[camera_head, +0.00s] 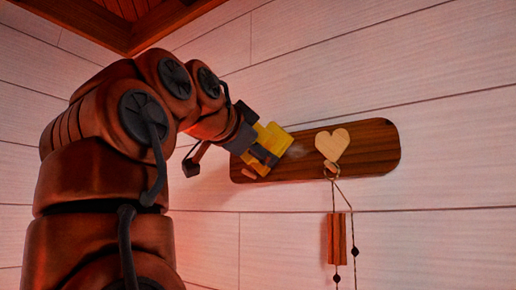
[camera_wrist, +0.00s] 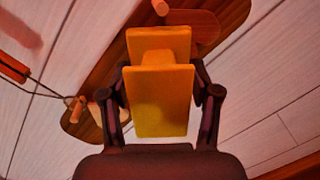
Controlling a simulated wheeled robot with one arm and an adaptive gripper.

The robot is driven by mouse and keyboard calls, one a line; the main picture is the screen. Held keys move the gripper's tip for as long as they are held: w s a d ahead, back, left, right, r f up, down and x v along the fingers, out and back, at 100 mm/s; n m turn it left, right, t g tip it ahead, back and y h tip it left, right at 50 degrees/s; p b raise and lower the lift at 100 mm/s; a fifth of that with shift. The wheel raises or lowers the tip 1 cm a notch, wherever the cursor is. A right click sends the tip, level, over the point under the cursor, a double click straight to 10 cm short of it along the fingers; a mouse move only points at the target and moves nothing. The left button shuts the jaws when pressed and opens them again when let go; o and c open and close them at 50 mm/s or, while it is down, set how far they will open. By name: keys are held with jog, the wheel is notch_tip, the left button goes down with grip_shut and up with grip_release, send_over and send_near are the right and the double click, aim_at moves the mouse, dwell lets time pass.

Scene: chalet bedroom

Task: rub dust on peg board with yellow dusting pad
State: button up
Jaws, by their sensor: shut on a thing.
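The peg board (camera_head: 372,148) is a dark brown wooden plank with rounded ends on the white plank wall. A pale wooden heart (camera_head: 332,144) is on it. The yellow dusting pad (camera_head: 273,138) is at the board's left part, against or just in front of it; I cannot tell if it touches. My gripper (camera_head: 262,152) is shut on the pad. In the wrist view the pad (camera_wrist: 160,100) is between both fingers, with the board (camera_wrist: 103,72) behind it. A faint greyish dust patch (camera_head: 295,152) shows just right of the pad. The pad hides part of the board.
A cord with a wooden tag (camera_head: 337,238) and dark beads hangs from a peg below the heart. Another peg (camera_head: 248,172) sticks out at the board's lower left, and a peg (camera_wrist: 160,7) shows at the top of the wrist view. The wall right of the board is bare.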

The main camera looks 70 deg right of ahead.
aim_at(281, 148)
jog(key=shift+s+d, duration=0.2)
jog(key=shift+d, duration=0.8)
dwell(0.3)
jog(key=shift+s, duration=0.1)
jog(key=shift+s+a+b, duration=0.15)
jog(key=shift+s+a, duration=0.15)
jog(key=shift+s, duration=0.6)
jog(key=shift+s+a+b, duration=0.15)
jog(key=shift+s+a, duration=0.1)
jog(key=shift+s, duration=0.65)
jog(key=shift+s+a, duration=0.15)
jog(key=shift+s, duration=0.85)
jog(key=shift+s+a, duration=0.1)
jog(key=shift+s, duration=0.9)
jog(key=shift+w, duration=0.1)
jog(key=shift+w+d+p, duration=0.1)
jog(key=shift+w+d, duration=0.15)
jog(key=shift+w, duration=1.05)
jog(key=shift+w+d+p, duration=0.1)
jog(key=shift+w+d, duration=0.2)
jog(key=shift+w, duration=0.95)
jog(key=shift+w+d+p, duration=0.1)
jog(key=shift+w+d, duration=0.15)
jog(key=shift+w, duration=1.05)
jog(key=shift+a, duration=0.15)
